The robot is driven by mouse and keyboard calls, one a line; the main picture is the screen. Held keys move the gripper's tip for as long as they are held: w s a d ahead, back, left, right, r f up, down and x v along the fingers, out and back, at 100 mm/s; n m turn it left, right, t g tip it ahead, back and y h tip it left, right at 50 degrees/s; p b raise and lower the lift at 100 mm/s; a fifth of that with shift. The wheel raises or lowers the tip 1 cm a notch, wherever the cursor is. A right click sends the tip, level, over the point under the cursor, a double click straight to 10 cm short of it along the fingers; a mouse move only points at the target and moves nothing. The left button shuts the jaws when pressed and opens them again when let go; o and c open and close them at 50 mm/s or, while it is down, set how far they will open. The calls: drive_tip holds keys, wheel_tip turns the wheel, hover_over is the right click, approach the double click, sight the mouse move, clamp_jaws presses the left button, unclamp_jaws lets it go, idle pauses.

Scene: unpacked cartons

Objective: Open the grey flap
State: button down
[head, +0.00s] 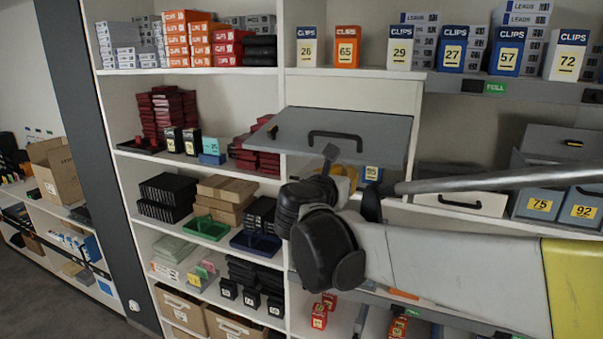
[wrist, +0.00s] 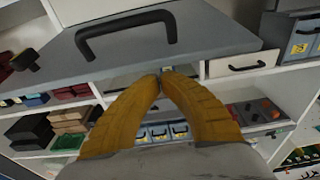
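The grey flap (head: 375,126) is swung up and out from the middle shelf, its broad face showing and a black handle (head: 335,138) on it. In the wrist view the flap (wrist: 222,32) spans the top, with the handle (wrist: 125,30) near its middle. My gripper (wrist: 161,77) has its two yellow fingers together at the tips, with nothing seen between them. The tips are at the flap's lower edge in that view; I cannot tell whether they touch it. In the head view my gripper is mostly hidden behind my arm, below the flap.
Below the flap is a compartment holding numbered bins (wrist: 158,133). A closed white drawer front (wrist: 243,63) is to its right, with grey bins (head: 540,203) farther right. Red boxes (head: 167,113) fill the shelf to the left. Boxes of clips (head: 347,47) stand above.

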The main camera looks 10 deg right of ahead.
sight(347, 153)
drive_tip(key=r, duration=0.1)
drive_tip(key=r+p, duration=0.1)
drive_tip(key=r, duration=0.1)
drive_tip(key=s+r+p, duration=0.1)
drive_tip(key=r, duration=0.1)
drive_tip(key=shift+a, duration=0.35)
drive_tip(key=shift+f, duration=0.3)
